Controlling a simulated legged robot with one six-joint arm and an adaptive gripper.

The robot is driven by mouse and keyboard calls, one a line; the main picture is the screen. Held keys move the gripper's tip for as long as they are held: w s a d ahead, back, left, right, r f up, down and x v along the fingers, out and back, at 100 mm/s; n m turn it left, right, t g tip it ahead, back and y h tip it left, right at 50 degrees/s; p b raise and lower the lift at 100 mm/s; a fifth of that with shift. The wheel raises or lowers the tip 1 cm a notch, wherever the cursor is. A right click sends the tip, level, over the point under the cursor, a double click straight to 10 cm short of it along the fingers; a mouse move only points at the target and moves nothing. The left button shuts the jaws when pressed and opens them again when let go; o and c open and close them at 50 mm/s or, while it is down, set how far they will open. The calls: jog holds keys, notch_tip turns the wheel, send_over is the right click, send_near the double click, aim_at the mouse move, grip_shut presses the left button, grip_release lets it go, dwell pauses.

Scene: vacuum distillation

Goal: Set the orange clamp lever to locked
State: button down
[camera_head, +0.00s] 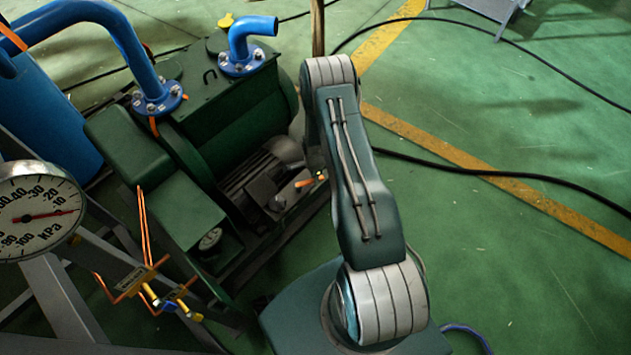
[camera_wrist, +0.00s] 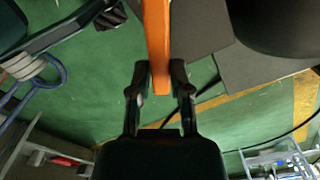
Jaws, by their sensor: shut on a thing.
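The orange clamp lever (camera_wrist: 158,40) comes down from the top of the wrist view, and its free end lies between my fingers. My gripper (camera_wrist: 160,80) is shut on the lever, with one finger on each side near its end. In the head view, a small orange piece (camera_head: 306,183) shows beside the motor, just left of my arm; it looks like the lever. My arm hides the gripper and the rest of the clamp there.
The green pump unit (camera_head: 225,120) with blue flanged pipes (camera_head: 250,28) stands left of my arm. A pressure gauge (camera_head: 38,210) and a copper tube with a yellow valve (camera_head: 165,302) are at lower left. Black cables (camera_head: 480,175) cross the open green floor at right.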

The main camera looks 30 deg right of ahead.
jog(key=w+n, duration=0.1)
jog(key=n, duration=0.2)
jog(key=shift+w+f, duration=0.1)
jog(key=shift+w, duration=0.3)
jog(key=shift+w+a+n, duration=0.1)
jog(key=shift+w+n, duration=0.2)
jog(key=shift+n, duration=0.4)
jog(key=shift+w+n, duration=0.3)
jog(key=shift+n, duration=0.4)
jog(key=c, duration=0.6)
grip_release()
jog(key=shift+w, duration=0.1)
jog(key=shift+o, duration=0.2)
notch_tip(320, 180, up, 12)
